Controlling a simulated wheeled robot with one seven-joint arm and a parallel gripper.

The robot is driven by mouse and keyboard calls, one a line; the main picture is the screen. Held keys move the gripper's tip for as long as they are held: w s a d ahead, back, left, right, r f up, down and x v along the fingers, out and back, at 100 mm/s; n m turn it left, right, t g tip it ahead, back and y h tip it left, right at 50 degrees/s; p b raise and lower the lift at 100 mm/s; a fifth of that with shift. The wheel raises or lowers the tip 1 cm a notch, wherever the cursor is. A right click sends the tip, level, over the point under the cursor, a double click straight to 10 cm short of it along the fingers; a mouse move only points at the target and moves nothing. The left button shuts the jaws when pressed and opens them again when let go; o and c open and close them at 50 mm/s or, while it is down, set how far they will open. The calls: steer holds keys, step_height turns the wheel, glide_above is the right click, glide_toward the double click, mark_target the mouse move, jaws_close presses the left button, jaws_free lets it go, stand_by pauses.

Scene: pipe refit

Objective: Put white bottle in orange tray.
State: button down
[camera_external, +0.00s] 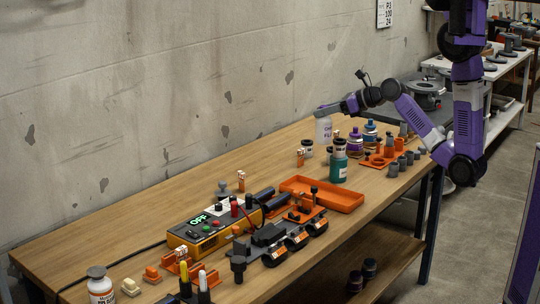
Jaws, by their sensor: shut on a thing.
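My gripper (324,111) reaches in from the right over the far part of the workbench and is shut at the top of a white bottle (323,130). The bottle looks upright. I cannot tell whether its base touches the bench. The orange tray (349,205) is a shallow rectangular tray on the bench, nearer the camera than the held bottle. Its visible floor is mostly bare. Another white bottle (100,288) with a grey cap and a label stands at the near left corner.
A teal bottle (339,165) stands between the held bottle and the tray. Dark jars (355,142) and an orange holder (378,159) stand to the right. A yellow meter (212,232), clamps and black cylinders crowd the bench left of the tray. The far left bench top is clear.

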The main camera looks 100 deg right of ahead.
step_height(320, 180, down, 19)
steer(key=b, duration=0.2)
steer(key=shift+f, duration=0.15)
steer(key=shift+a+f, duration=0.1)
steer(key=shift+f, duration=0.05)
stand_by(0.4)
steer(key=c, duration=1.2)
jaws_free()
steer(key=shift+o, duration=0.2)
